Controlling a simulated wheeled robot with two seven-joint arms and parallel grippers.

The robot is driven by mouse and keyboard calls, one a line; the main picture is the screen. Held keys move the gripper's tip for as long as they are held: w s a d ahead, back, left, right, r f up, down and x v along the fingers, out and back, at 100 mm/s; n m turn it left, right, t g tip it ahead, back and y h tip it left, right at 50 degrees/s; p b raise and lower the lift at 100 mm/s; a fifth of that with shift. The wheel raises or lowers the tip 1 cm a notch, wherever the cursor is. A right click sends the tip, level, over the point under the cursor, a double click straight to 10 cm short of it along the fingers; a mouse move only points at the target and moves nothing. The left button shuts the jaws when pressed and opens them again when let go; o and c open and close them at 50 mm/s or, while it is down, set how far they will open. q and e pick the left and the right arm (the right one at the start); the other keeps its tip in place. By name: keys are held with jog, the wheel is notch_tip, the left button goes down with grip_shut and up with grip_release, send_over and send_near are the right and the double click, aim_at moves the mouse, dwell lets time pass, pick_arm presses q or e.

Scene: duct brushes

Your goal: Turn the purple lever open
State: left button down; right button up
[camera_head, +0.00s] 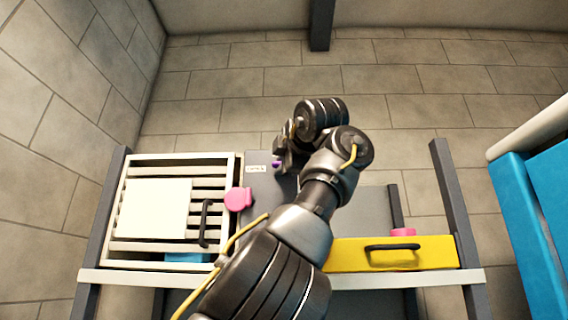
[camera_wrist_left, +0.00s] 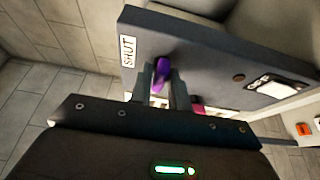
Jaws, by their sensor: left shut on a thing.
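The purple lever (camera_wrist_left: 162,72) sits on a dark grey panel (camera_wrist_left: 205,62). A white label reading SHUT (camera_wrist_left: 128,51) is on the panel to the left of the lever in the left wrist view. My left gripper (camera_wrist_left: 161,84) is shut on the lever, with a finger on either side of it. In the head view only a small bit of the purple lever (camera_head: 276,164) shows beside my left gripper (camera_head: 283,158); my arm hides much of the panel. My right gripper is not in view.
A slatted white frame (camera_head: 227,165) with a black handle (camera_head: 205,223) stands left of the panel. A pink knob (camera_head: 238,199) is between them. A yellow drawer (camera_head: 345,256) is at the lower right, with another pink thing (camera_head: 403,232) above it. A blue surface (camera_head: 522,225) stands far right.

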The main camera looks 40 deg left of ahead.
pick_arm(q)
jog(key=shift+w+f, duration=0.1)
jog(key=shift+f, duration=0.2)
jog(key=c, duration=1.8)
grip_release()
jog(key=shift+o, duration=1.7)
jog(key=shift+s+r, duration=0.25)
jog(key=shift+s, duration=0.2)
jog(key=shift+d, duration=0.1)
jog(key=b+v, duration=0.2)
jog(key=v, duration=0.8)
jog(key=shift+s+d, duration=0.2)
jog(key=shift+d, duration=0.05)
jog(key=shift+d, duration=0.1)
